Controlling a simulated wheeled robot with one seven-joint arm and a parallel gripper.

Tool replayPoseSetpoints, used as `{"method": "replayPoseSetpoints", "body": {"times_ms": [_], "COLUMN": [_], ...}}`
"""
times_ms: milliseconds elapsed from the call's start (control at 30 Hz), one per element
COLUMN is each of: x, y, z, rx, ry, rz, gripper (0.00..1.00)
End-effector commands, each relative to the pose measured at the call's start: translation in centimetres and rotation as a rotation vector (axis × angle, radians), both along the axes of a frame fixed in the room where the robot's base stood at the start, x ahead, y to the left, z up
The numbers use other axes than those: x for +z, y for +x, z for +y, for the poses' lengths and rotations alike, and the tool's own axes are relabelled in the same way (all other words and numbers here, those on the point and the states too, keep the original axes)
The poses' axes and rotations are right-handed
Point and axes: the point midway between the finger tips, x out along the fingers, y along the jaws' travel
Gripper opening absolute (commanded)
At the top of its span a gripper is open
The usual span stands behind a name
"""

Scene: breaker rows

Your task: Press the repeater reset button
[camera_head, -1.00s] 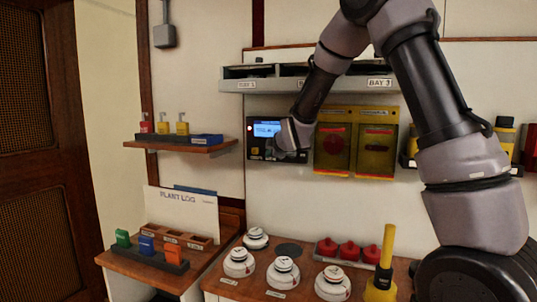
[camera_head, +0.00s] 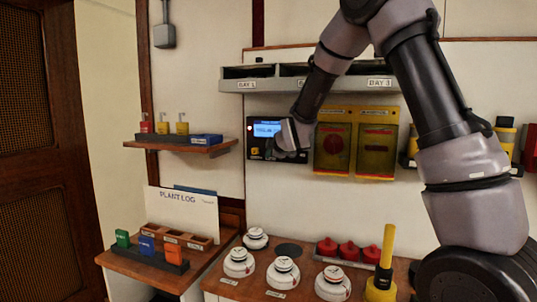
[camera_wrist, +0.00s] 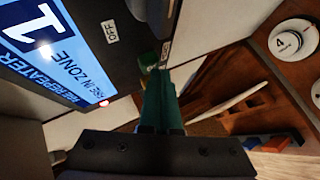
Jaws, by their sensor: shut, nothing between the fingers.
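The fire repeater (camera_head: 263,131) is a dark wall panel with a lit blue screen and a small red light at its left. In the wrist view its screen (camera_wrist: 45,45) reads "FIRE IN ZONE 1". My gripper (camera_head: 284,146) is at the right part of the panel and hides that part in the head view. In the wrist view my gripper (camera_wrist: 158,76) is shut and empty, its green fingers pointing at the panel's edge. A small greenish piece (camera_wrist: 149,61) shows at the fingertips. I cannot tell if it is the reset button or if the fingers touch it.
Yellow-framed call boxes (camera_head: 333,146) hang just right of the panel. A grey labelled shelf (camera_head: 247,85) juts out above. Below, a wooden bench holds white detectors (camera_head: 283,272), red domes (camera_head: 349,252) and a yellow upright handle (camera_head: 388,245). A small shelf (camera_head: 180,147) is at left.

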Motion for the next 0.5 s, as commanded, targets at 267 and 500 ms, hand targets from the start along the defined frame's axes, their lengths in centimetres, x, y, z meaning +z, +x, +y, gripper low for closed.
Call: {"method": "replayPoseSetpoints", "body": {"times_ms": [267, 500], "x": [0.01, 0.03], "y": [0.01, 0.48], "z": [-0.02, -0.23], "rx": [0.0, -0.001], "ry": [0.0, 0.0], "rz": [0.0, -0.001], "gripper": [0.0, 0.0]}}
